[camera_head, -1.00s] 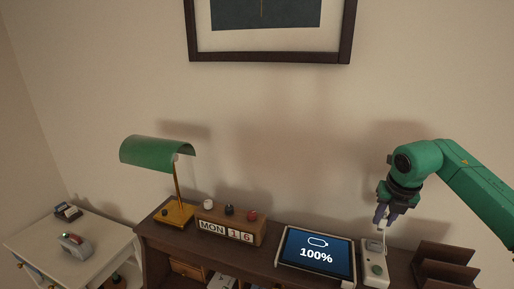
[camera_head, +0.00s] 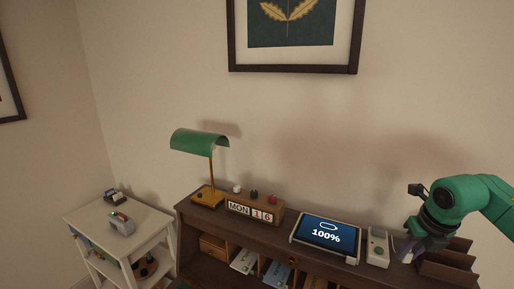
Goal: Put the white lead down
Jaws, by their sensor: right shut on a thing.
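My right gripper (camera_head: 406,252) is low over the right part of the dark desk, between a white device and a brown rack. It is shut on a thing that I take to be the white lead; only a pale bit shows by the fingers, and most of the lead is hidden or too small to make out. The tablet (camera_head: 328,233) lies tilted on the desk, its screen showing a battery sign and 100%. The white device (camera_head: 377,248) stands just right of the tablet, left of the gripper and apart from it. My left gripper is out of view.
The brown slotted rack (camera_head: 447,268) stands close to the right of my gripper. A wooden calendar block (camera_head: 254,213) and a green lamp (camera_head: 200,143) stand left on the desk (camera_head: 205,219). A white side table (camera_head: 140,224) is further left.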

